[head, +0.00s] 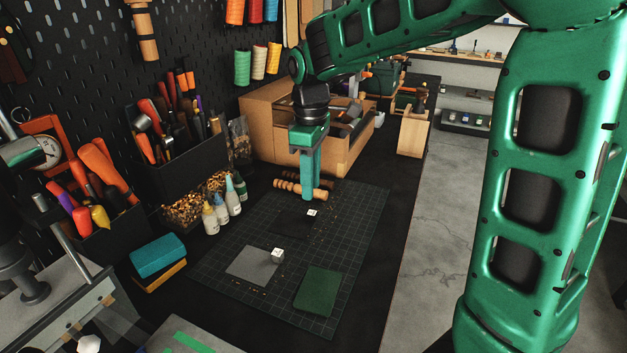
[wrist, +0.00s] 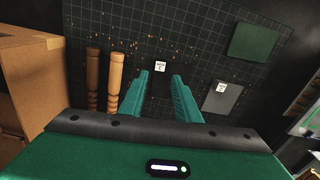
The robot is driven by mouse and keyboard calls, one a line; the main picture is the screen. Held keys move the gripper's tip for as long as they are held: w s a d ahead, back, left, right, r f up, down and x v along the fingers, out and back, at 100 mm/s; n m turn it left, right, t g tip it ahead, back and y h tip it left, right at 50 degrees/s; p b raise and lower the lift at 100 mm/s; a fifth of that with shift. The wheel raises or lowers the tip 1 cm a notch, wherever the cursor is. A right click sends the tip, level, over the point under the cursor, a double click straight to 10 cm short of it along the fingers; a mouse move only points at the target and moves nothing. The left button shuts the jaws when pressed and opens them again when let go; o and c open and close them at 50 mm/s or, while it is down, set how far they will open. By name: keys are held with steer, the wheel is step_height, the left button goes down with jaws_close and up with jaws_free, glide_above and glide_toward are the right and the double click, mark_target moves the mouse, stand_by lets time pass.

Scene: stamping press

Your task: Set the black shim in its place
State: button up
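The black shim (head: 289,222) looks like a thin dark square lying flat on the dark gridded mat (head: 225,285). A small white block (head: 312,212) sits at its far right corner. In the wrist view the white block (wrist: 160,66) shows just past my fingertips, while the dark sheet is hard to tell from the mat. My gripper (wrist: 160,76) points down above the mat near that block. Its two teal fingers are apart, with nothing held between them. In the head view my gripper (head: 307,197) hides part of the area behind it. The shim's place cannot be made out.
A grey sheet (head: 248,266) with a white block and a green sheet (head: 318,290) lie nearer on the mat. Turned wooden pieces (head: 288,185) lie beside my fingers. A cardboard box (head: 270,130) stands behind, glue bottles (head: 222,210) left, metal machine parts (head: 60,310) lower left.

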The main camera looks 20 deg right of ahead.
mark_target(312, 212)
step_height(312, 212, down, 7)
steer(key=shift+d+f, duration=0.1)
steer(key=shift+f, duration=0.25)
steer(key=shift+c, duration=0.9)
jaws_close()
steer(key=shift+r, duration=0.15)
steer(key=shift+r, duration=2.45)
